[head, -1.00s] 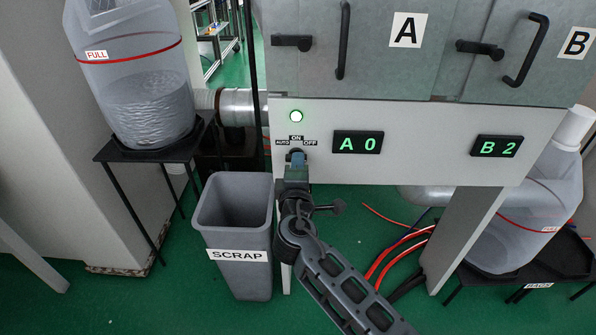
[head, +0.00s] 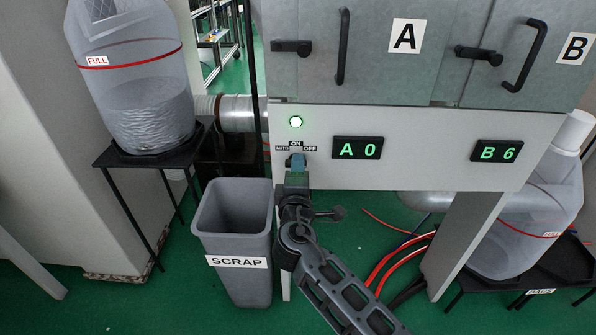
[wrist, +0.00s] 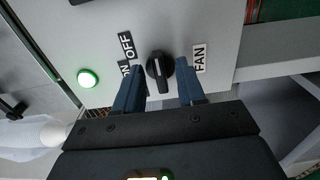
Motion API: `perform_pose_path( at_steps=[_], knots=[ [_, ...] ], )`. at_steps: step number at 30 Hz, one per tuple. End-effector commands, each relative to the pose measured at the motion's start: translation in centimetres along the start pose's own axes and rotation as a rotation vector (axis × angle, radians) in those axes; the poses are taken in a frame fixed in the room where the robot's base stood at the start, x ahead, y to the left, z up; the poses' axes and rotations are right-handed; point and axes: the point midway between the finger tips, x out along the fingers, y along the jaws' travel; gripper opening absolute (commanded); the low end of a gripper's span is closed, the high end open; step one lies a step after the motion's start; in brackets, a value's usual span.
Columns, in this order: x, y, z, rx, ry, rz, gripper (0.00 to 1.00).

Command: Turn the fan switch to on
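The fan switch is a black rotary knob (wrist: 159,70) on the pale panel (wrist: 190,25). In the wrist view its bar runs roughly up and down; which end is the pointer I cannot tell. The OFF label (wrist: 127,45) and the partly covered ON label (wrist: 124,68) are left of it, the FAN label (wrist: 199,58) right of it. My gripper (wrist: 161,82) is open, its blue fingers on either side of the knob with gaps showing. In the head view my gripper (head: 297,162) hides most of the knob, below the AUTO, ON and OFF labels (head: 296,146).
A green lamp (head: 296,122) is lit above the labels. Displays read A 0 (head: 358,148) and B 6 (head: 497,151). A grey scrap bin (head: 236,220) stands left of my arm. A clear container (head: 145,95) sits on a black stand at left.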

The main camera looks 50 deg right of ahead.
Motion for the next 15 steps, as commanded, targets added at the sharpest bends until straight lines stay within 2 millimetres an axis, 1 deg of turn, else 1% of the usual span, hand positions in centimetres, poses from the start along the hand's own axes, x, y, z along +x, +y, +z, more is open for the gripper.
perform_pose_path(
  at_steps=[2, 5, 15],
  knots=[
    [-0.1, 0.0, 0.0, 0.000, 0.001, 0.000, 0.39],
    [-1.0, -0.1, -0.1, -0.001, 0.002, 0.000, 0.39],
    [-6.2, -0.1, -0.1, 0.000, 0.003, -0.001, 0.39]
  ],
)
